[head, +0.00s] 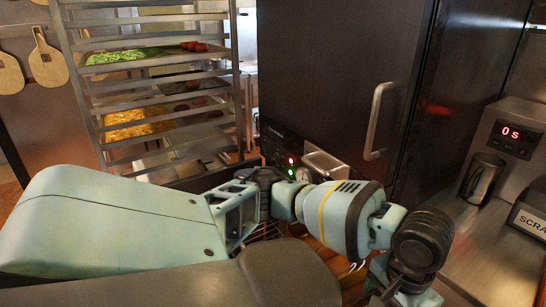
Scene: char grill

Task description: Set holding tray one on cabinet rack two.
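A tall dark cabinet (330,70) with a vertical metal handle (377,120) stands in the middle of the head view. Its front looks closed, and no inside racks show. A small silver metal pan or tray edge (325,163) shows low in front of the cabinet, mostly hidden by my arm; I cannot tell whether it is holding tray one. My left arm reaches across from the left. Its gripper (398,292) is at the bottom edge, partly cut off, and its fingers and anything in them cannot be made out. My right gripper is not in view.
An open metal rack (235,95) at the left holds trays with greens, red items and yellow food. A panel with red and green lights (292,168) sits below the cabinet. On the right are a steel counter (490,245), a metal cup (482,178) and a timer (515,138) reading 0S.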

